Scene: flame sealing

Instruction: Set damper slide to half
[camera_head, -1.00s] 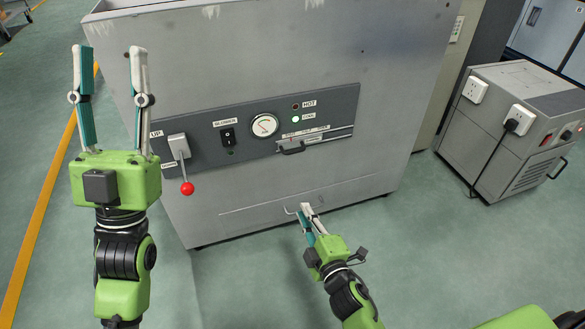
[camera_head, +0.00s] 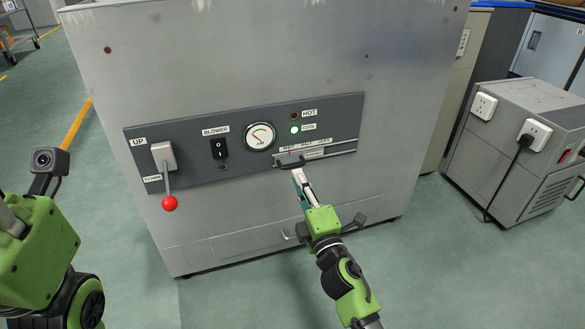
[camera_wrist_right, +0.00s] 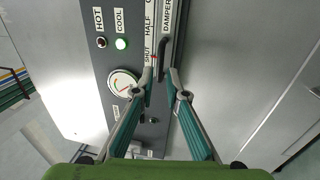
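The damper slide (camera_head: 314,154) is a pale strip at the right of the dark control panel, with a dark handle (camera_head: 290,162) at its left part. In the right wrist view the handle (camera_wrist_right: 163,60) is beside the SHUT label, short of HALF. My right gripper (camera_head: 296,172) is at the handle in the head view. Its fingers are apart in the right wrist view (camera_wrist_right: 160,76), one on each side of the handle's lower end, with gaps visible. Contact cannot be told. My left gripper's green body (camera_head: 40,250) is at the left edge; its fingertips are out of view.
The panel (camera_head: 190,178) also has a red-knobbed lever (camera_head: 169,203) pointing down, a blower switch (camera_head: 219,149), a gauge (camera_head: 260,136) and a lit green COOL lamp (camera_head: 295,130). A grey power box (camera_head: 510,150) with a cable stands at right. The floor in front is clear.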

